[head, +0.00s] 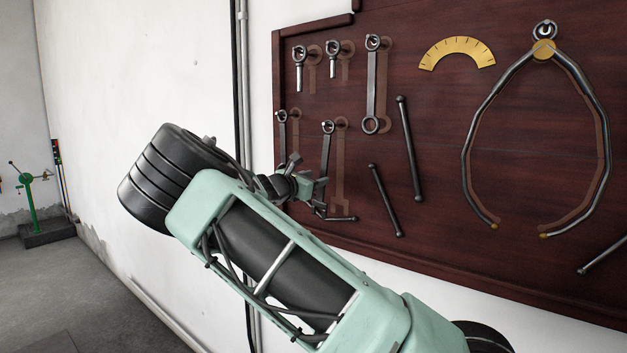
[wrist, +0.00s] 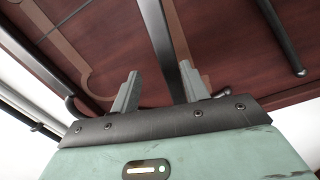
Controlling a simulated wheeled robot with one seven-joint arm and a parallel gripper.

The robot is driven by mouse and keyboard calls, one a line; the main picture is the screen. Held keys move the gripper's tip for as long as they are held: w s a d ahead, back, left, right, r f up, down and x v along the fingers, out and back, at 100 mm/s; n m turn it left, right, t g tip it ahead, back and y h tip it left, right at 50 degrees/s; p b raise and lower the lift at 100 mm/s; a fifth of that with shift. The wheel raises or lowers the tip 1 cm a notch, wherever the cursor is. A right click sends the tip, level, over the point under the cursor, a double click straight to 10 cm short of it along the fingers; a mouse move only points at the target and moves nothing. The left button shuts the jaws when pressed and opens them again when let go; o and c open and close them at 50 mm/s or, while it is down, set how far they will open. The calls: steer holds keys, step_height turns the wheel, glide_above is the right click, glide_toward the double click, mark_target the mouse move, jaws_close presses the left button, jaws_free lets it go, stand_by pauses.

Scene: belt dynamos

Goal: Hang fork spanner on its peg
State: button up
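A grey spanner (head: 327,146), which I take for the fork spanner, hangs upright on the dark red board. Its upper end is at a peg, over a lighter brown spanner outline. Its lower part is hidden behind my gripper (head: 306,188) in the head view. In the wrist view, my gripper (wrist: 160,86) has its two fingers apart. A grey metal shaft (wrist: 163,38) runs down between them, nearer the right finger. I see a gap to the left finger. Whether the right finger touches the shaft cannot be told.
The board (head: 450,140) also carries several other spanners (head: 372,80), a yellow protractor (head: 457,53), large calipers (head: 478,112) and dark rods (head: 409,150). Dark pipes (head: 240,90) run down the white wall left of it. A green stand (head: 30,200) is far left.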

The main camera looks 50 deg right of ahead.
steer(key=shift+f, duration=0.1)
steer(key=s+a+b, duration=0.1)
steer(key=a+b, duration=0.4)
steer(key=a, duration=1.2)
steer(key=shift+s+a+b, duration=0.15)
steer(key=shift+s+b, duration=0.05)
steer(key=shift+b, duration=0.15)
